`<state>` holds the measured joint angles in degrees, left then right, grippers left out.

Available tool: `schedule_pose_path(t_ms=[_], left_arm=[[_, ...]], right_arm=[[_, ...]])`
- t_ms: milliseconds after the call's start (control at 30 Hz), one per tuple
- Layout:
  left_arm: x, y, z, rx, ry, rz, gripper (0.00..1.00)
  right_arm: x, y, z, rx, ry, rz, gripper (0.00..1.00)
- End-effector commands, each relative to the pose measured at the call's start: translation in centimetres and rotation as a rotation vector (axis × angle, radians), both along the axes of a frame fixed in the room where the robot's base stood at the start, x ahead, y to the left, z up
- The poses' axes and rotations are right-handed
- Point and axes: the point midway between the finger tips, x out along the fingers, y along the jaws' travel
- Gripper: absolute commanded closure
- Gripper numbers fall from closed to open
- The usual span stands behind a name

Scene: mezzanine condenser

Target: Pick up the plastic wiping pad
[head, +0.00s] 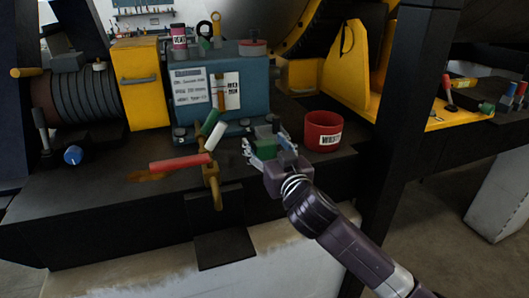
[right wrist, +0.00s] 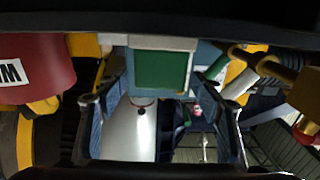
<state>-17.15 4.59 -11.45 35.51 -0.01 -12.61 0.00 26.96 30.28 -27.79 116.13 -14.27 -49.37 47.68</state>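A green block with a pale grey rim, which looks like the plastic wiping pad (head: 264,147), is at my right gripper near the front of the dark bench. It also shows in the right wrist view (right wrist: 160,71), at top centre between the finger lines. My right gripper (head: 270,143) is open, with its fingers spread on either side of the pad. In the right wrist view, gaps show between the pad and both fingers. Whether the pad rests on the bench is hidden by the gripper. My left gripper is not in view.
A red labelled bin (head: 323,131) stands right of the gripper. A brass valve pipe with a red handle (head: 180,161) and green and white cylinders (head: 213,129) are at its left. A blue machine box (head: 221,88) stands behind. Black posts rise at the right.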

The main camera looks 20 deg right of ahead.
Motion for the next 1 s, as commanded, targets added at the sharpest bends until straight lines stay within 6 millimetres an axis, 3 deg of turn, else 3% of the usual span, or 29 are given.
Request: schedule_pose_path(t_ms=[67, 433, 767, 1000], left_arm=[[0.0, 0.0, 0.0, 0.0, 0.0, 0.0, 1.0], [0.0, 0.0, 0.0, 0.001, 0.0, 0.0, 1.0], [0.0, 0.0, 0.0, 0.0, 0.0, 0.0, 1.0], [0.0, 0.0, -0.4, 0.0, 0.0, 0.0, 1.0]], right_arm=[[0.0, 0.0, 0.0, 0.0, 0.0, 0.0, 0.47], [0.0, 0.0, 0.0, 0.001, 0.001, 0.0, 0.87], [0.0, 0.0, 0.4, 0.002, -0.002, 0.0, 0.87], [-0.1, 0.1, 3.4, 0.002, -0.007, 0.002, 0.87]])
